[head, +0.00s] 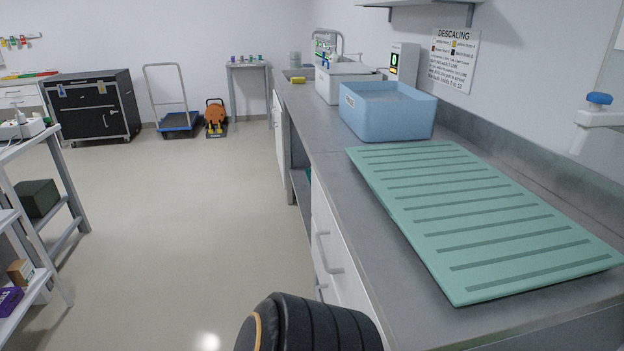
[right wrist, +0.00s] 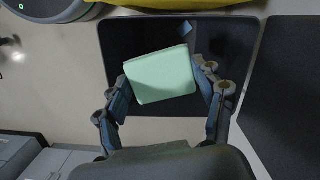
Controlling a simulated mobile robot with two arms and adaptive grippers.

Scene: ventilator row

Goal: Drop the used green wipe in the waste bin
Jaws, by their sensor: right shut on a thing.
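In the right wrist view, my right gripper (right wrist: 162,78) is shut on a pale green wipe (right wrist: 161,75), a flat, roughly square piece held between the two fingers. Behind the wipe is a dark, rectangular surface or opening (right wrist: 120,45); I cannot tell whether it is part of a bin. A small blue piece (right wrist: 187,28) shows near its top edge. No waste bin can be made out in the head view. My left gripper is in neither view.
The counter at right holds a green ribbed mat (head: 470,205), a blue tub (head: 400,118) and a white tub (head: 327,88). White shelving (head: 75,215) stands at left. A black case (head: 95,105), trolley (head: 178,120) and orange reel (head: 215,115) stand far back. The middle floor is clear.

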